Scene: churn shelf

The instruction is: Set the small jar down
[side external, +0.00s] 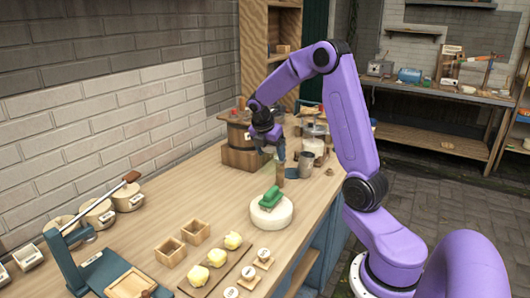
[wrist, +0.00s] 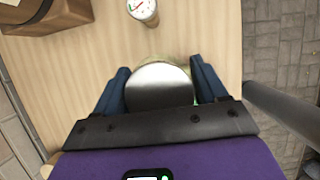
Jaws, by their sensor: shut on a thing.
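My gripper (side external: 280,154) points down over the wooden worktop. In the wrist view its blue fingers (wrist: 160,88) are closed on both sides of the small jar, whose round, shiny metal lid (wrist: 158,84) faces the camera. In the side view the jar (side external: 280,174) shows small and partly hidden below the fingers. It looks upright. I cannot tell whether its base touches the worktop.
A wooden tub (side external: 240,148) stands left of my gripper, and a grey metal cup (side external: 305,164) is close on the right. A dial gauge (wrist: 143,9) shows in the wrist view. A white round block (side external: 271,212) with a green item sits nearer the camera.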

